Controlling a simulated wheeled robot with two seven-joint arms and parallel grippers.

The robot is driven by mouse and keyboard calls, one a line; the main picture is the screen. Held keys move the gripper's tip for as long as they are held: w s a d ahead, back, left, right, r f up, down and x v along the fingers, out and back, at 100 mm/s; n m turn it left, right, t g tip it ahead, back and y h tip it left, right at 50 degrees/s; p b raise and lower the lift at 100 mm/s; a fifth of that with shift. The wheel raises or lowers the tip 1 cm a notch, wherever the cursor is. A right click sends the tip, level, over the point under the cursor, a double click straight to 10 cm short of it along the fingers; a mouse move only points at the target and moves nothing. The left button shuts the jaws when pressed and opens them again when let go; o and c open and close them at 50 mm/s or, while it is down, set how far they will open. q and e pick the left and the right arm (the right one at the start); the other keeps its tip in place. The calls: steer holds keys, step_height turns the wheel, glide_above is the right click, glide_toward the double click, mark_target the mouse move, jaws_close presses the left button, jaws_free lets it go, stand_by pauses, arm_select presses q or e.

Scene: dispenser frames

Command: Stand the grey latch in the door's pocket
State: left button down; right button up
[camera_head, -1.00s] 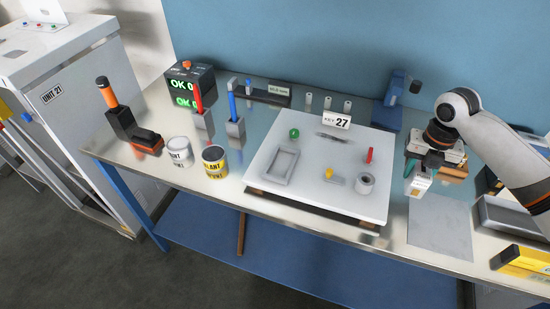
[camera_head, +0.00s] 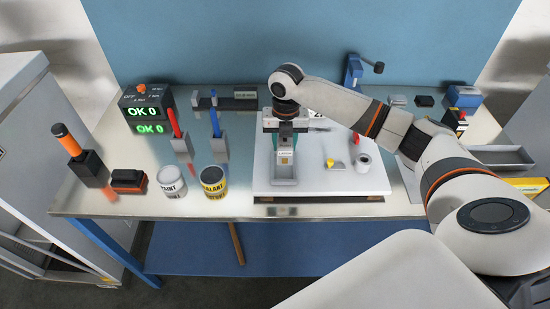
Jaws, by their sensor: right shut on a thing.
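The door is a white panel (camera_head: 345,184) lying flat on the bench. Its pocket (camera_head: 284,182), a grey rectangular frame, is at the panel's left front. My right gripper (camera_head: 285,153) is over the panel at the pocket's back part, pointing down. It is shut on a small grey piece, which I take to be the latch; the jaws hide most of it. I cannot tell whether the piece touches the pocket. My left gripper is not in view.
My right arm spans the right side.

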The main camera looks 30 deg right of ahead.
step_height(320, 180, down, 6)
steer(key=shift+f+p, duration=0.1)
steer(key=shift+p, duration=0.7)
steer(key=shift+f, duration=0.1)
steer(key=shift+f, duration=0.1)
steer(key=o, duration=1.2)
step_height(320, 180, up, 11)
steer(key=b, duration=0.2)
steer(key=shift+b, duration=0.35)
steer(key=shift+r, duration=0.6)
